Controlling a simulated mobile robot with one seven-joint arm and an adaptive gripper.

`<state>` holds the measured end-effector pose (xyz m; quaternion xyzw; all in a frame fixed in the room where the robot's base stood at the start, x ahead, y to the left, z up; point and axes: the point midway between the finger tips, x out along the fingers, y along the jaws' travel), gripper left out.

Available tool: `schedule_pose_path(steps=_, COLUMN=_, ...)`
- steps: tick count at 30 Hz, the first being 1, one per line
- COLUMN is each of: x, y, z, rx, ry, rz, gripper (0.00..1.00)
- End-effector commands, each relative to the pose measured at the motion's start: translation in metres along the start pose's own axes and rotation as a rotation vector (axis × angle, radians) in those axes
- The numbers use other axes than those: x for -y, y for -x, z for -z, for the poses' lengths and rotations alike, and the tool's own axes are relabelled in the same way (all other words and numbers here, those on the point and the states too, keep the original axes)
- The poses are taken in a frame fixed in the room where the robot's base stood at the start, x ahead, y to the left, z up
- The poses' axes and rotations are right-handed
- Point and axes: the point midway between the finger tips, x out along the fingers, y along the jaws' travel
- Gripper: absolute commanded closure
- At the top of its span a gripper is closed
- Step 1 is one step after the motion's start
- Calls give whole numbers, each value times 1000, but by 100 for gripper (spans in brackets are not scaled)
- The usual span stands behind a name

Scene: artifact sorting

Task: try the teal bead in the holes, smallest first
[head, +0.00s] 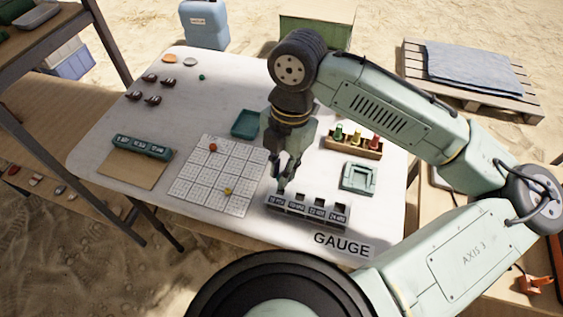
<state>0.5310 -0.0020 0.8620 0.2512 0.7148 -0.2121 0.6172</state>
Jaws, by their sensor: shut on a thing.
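The grey gauge block (330,220) stands near the front edge of the white table, behind the printed word GAUGE. It has a row of square holes along its top and size labels on its front. My gripper (282,187) points down at the left end of the block, over or at the leftmost hole. It is shut on a small teal bead (281,189), mostly hidden by the fingers. I cannot tell whether the bead touches the hole. The label by that hole is too small to read surely.
Left of the gauge lies a white grid mat (190,180) with a red bead (213,147) and a yellow bead (228,191). A teal tray (245,123), a wooden rack (352,150) and a teal square frame (358,177) stand nearby. A green bead (202,77) lies far left.

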Motion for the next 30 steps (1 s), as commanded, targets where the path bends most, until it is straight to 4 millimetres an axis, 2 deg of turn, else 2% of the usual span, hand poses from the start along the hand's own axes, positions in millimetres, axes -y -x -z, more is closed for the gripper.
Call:
schedule_pose_path(steps=14, x=1, y=-36, z=-6, rx=3, ry=-1, rz=1, gripper=96)
schedule_pose_path(steps=30, x=0, y=-40, z=-6, rx=0, ry=0, rz=0, gripper=96)
